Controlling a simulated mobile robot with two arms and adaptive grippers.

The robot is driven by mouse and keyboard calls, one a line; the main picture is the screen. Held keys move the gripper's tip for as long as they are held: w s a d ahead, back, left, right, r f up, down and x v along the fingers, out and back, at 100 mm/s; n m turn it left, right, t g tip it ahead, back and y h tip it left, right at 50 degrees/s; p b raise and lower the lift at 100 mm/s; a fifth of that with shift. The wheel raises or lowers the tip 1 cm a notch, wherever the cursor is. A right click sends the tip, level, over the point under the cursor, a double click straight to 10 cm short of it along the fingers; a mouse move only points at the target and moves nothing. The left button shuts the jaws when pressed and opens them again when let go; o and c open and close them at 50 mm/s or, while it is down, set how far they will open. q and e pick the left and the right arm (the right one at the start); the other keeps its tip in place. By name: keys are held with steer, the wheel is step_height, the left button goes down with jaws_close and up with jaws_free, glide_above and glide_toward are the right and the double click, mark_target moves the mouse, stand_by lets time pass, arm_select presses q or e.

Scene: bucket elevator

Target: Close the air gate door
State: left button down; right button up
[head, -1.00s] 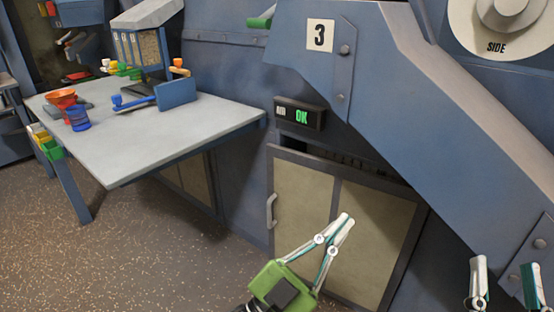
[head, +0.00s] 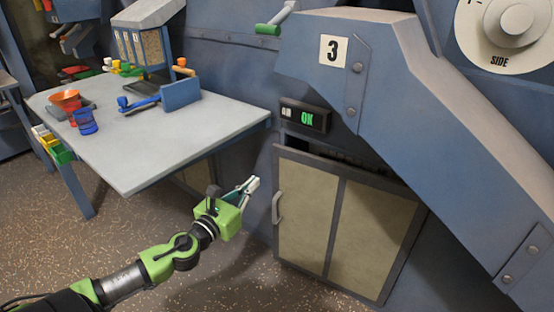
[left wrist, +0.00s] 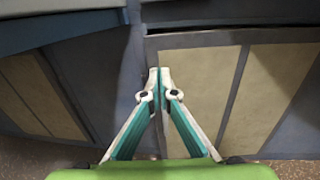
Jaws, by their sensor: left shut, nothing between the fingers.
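The door (head: 335,228) with two beige panels in a grey frame is low on the blue machine, and I take it for the air gate door. Its handle (head: 277,208) is on its left side. A dark gap shows above its top edge; I cannot tell if it is fully closed. My left gripper (head: 254,184) is shut and empty, left of the handle and apart from it in the head view. In the left wrist view the closed fingertips (left wrist: 160,74) overlap the left edge of the door (left wrist: 195,80); the handle is not visible there. My right gripper is out of view.
A grey table (head: 150,165) with small coloured funnels and cups stands left of the door. Speckled floor lies below.

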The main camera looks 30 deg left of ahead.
arm_select(q)
glide_toward(281, 156)
steer(key=w, duration=0.2)
steer(key=w+b, duration=0.1)
steer(key=w, duration=0.3)
steer(key=shift+a, duration=0.1)
steer(key=shift+w, duration=0.5)
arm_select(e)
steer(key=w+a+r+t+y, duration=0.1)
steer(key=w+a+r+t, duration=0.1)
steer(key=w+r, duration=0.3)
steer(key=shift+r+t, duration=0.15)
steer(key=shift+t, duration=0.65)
arm_select(q)
steer(key=shift+w+a, duration=0.1)
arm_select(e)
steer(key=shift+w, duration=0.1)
